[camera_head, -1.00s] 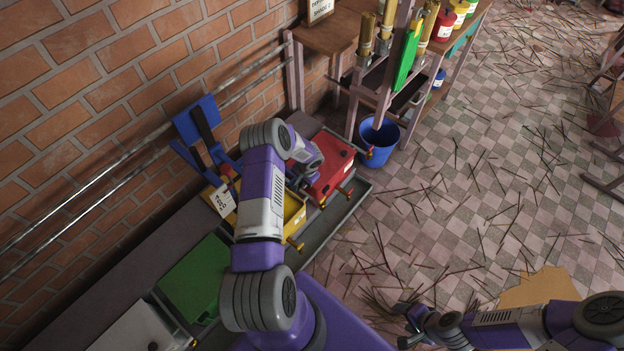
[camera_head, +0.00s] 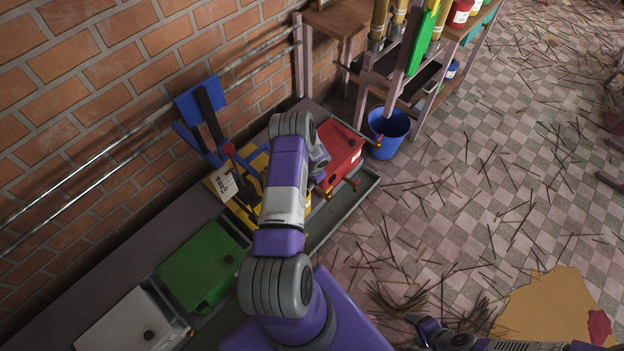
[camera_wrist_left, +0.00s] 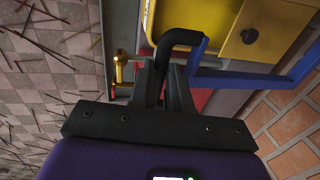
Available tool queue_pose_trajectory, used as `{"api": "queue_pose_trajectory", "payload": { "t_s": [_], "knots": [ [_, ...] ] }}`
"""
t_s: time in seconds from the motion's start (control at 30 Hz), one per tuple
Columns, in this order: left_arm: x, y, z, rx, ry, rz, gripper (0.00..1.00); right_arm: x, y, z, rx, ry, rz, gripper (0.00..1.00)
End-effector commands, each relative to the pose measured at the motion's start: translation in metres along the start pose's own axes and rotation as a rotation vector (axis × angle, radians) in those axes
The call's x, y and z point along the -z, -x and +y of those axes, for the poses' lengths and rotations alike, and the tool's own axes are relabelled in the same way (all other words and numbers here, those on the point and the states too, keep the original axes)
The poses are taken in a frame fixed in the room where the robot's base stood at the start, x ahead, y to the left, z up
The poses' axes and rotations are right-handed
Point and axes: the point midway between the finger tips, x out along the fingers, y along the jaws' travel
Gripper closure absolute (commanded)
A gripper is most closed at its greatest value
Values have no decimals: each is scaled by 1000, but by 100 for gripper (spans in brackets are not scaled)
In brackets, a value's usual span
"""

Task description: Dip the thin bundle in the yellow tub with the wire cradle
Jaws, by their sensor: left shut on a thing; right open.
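The yellow tub (camera_head: 258,163) stands in the row of tubs, partly behind my left arm; its yellow surface with a dark knob also shows in the left wrist view (camera_wrist_left: 225,22). My left gripper (camera_wrist_left: 165,75) is shut on a black handle (camera_wrist_left: 180,38) joined to a blue bar (camera_wrist_left: 240,78) beside the tub; in the head view my arm hides it. I cannot tell which part is the wire cradle. Bundles (camera_head: 380,20) stand in the rack at the top; which is the thin one is unclear. My right gripper (camera_head: 425,325) is open at the bottom edge, apart from the tubs.
A red tub (camera_head: 340,150) is right of the yellow one; a green tub (camera_head: 205,265) and a white tub (camera_head: 125,325) are to the left. A label card (camera_head: 222,182) stands by the yellow tub. A blue bucket (camera_head: 388,128) and loose sticks are on the floor.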

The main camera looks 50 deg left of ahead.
Motion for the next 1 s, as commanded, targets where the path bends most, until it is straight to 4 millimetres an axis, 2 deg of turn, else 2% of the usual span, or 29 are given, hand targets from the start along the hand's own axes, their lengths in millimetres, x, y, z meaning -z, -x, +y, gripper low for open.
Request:
{"api": "queue_pose_trajectory", "payload": {
  "t_s": [0.13,0.17,0.3,0.63,1.0],
  "knots": [
    [-3,-4,4,-6,-2,-7,100,0,0,0,0,0,0,39],
    [-4,-5,4,-6,-2,-7,79,0,0,0,0,0,0,39],
    [-3,-4,3,-5,-1,-6,58,0,0,0,0,0,0,39],
    [-1,2,2,-2,-2,-3,58,0,2,-1,0,0,0,39],
    [-1,61,1,-2,-2,-3,58,-1,24,-9,0,0,0,39]
  ]
}}
